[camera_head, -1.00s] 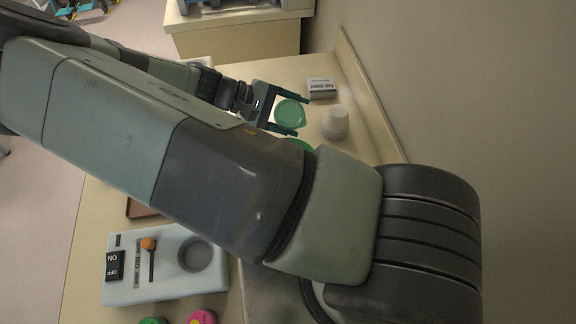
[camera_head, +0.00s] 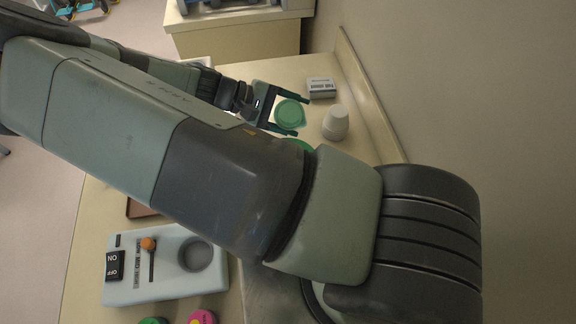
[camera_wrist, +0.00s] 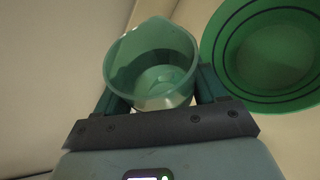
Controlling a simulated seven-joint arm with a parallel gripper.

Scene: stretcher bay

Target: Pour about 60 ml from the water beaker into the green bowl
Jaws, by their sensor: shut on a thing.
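A clear, green-tinted beaker (camera_wrist: 150,62) is held between the two fingers of my gripper (camera_wrist: 155,92) in the wrist view. In the head view the beaker (camera_head: 290,112) shows its round top between the fingertips of my gripper (camera_head: 291,116). Its inside shows a darker band and a paler bottom; I cannot tell the water level. No stream of water shows. The green bowl (camera_wrist: 268,52), with dark rings inside, is beside the beaker at the right of the wrist view, cut by the frame edge. In the head view only a sliver of the bowl (camera_head: 302,146) shows past my arm.
A white cup-like thing (camera_head: 336,123) and a small labelled box (camera_head: 321,88) stand right of my gripper, near the counter's raised edge (camera_head: 372,95). A switch box (camera_head: 165,288) with an orange knob and a round well is at lower left. My arm hides the counter's middle.

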